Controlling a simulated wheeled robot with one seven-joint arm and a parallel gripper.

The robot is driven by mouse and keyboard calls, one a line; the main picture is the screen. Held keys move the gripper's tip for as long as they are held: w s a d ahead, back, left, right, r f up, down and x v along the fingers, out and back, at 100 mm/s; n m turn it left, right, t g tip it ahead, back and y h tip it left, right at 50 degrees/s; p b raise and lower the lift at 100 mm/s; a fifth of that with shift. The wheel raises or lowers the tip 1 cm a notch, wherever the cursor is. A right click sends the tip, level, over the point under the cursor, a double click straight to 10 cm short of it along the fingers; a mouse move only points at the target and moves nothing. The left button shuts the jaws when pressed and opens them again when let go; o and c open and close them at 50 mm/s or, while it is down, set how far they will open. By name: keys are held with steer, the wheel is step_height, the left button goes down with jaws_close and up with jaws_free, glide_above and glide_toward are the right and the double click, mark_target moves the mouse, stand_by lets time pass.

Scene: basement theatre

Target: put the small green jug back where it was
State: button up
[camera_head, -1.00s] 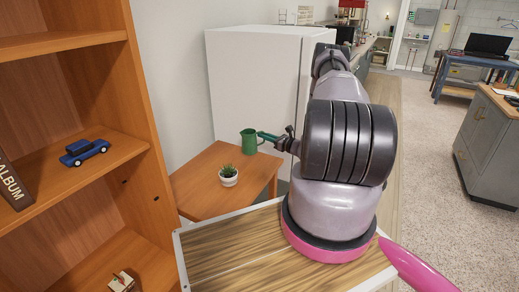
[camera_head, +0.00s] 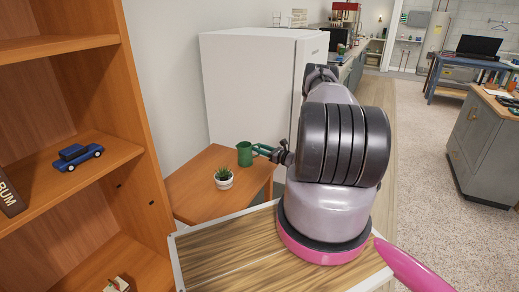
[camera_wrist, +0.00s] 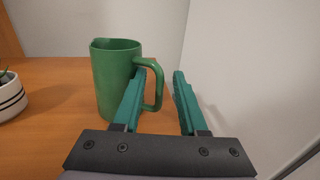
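The small green jug (camera_head: 244,154) stands upright on the wooden side table (camera_head: 205,192), near its back edge. In the wrist view the jug (camera_wrist: 115,78) has its handle turned toward my gripper (camera_wrist: 162,75). My gripper (camera_head: 264,151) is open, its two green fingers apart. The left finger overlaps the jug's handle opening, and the handle shows between the fingers. The right finger is clear of the jug. I cannot tell whether the left finger touches the jug.
A potted plant (camera_head: 223,179) stands in front of the jug on the table. A white cabinet (camera_head: 255,85) rises close behind and to the right. A wooden shelf (camera_head: 75,185) with a blue toy car (camera_head: 78,157) is at the left.

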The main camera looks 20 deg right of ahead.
steer(key=shift+s+d+r, duration=0.1)
steer(key=shift+s, duration=0.1)
steer(key=v, duration=1.2)
steer(key=w+a+r+n+g+y, duration=0.2)
steer(key=a+r+n+g, duration=0.15)
steer(key=r, duration=0.45)
steer(key=w+a+r+n+g+y, duration=0.2)
steer(key=a+r+n+y, duration=0.15)
steer(key=r, duration=0.45)
steer(key=s+a+r+n+g+h, duration=0.1)
steer(key=s+a+r+n+g, duration=0.25)
steer(key=a+r, duration=0.4)
steer(key=s+a+r+n+g+h, duration=0.1)
steer(key=s+a+r+n+g, duration=0.3)
steer(key=r, duration=0.6)
steer(key=s+a+r+n+t+h, duration=0.1)
steer(key=s+a+r+n+h, duration=0.1)
steer(key=s+r, duration=0.4)
steer(key=s+a+r+n+t+h, duration=0.2)
steer(key=s+a+r+n+h, duration=0.1)
steer(key=s+r, duration=0.4)
steer(key=s+a+r+n+t+h, duration=0.1)
steer(key=s+r+n+h, duration=0.4)
steer(key=s, duration=0.6)
steer(key=shift+s+a+r+n, duration=0.3)
steer(key=shift+a+r+n, duration=0.45)
steer(key=shift+n, duration=0.1)
